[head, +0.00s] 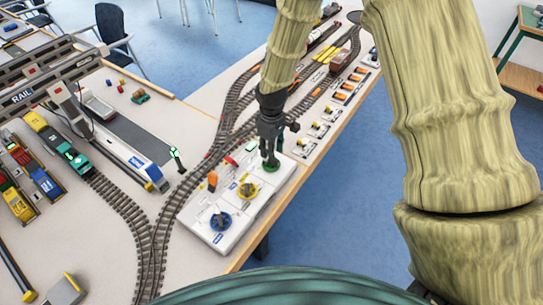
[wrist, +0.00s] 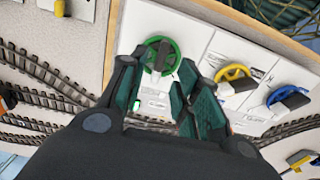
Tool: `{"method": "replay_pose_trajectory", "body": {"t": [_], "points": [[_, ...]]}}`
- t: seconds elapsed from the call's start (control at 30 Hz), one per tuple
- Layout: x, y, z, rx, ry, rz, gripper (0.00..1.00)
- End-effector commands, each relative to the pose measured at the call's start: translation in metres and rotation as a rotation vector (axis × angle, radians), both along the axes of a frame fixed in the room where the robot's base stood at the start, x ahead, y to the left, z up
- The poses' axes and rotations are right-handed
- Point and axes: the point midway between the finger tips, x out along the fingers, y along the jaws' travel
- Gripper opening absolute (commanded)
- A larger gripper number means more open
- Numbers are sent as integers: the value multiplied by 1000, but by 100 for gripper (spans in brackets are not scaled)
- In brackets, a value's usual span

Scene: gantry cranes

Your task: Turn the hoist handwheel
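Three handwheels sit in a row on a white control panel (head: 243,224): a green one (head: 271,166), a yellow one (head: 248,190) and a blue one (head: 221,221). Their labels are too small to read, so I cannot tell which is the hoist wheel. My gripper (head: 270,150) points down over the green wheel and partly hides it. In the wrist view, the green wheel (wrist: 150,43) with its dark crossbar shows between and beyond my open fingers (wrist: 156,97). The yellow wheel (wrist: 233,70) and the blue wheel (wrist: 287,92) are to the right. I cannot tell whether the fingers touch the green wheel.
An orange knob (head: 212,180) and a red lever (head: 231,161) stand on the panel's left side. Model rail tracks (head: 128,209) run beside it. A gantry labelled RAIL (head: 25,95) and toy trucks (head: 47,184) are at left. The table edge (head: 322,153) lies right of the panel.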

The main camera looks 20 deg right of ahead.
Motion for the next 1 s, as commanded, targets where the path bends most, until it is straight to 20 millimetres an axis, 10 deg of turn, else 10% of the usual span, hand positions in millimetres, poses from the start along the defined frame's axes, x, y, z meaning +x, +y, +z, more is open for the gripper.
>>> {"method": "replay_pose_trajectory", "body": {"t": [0.83, 1.0], "points": [[0, 0, -46, 0, 0, -1, 32], [0, 0, -46, 0, 0, -1, 5]]}}
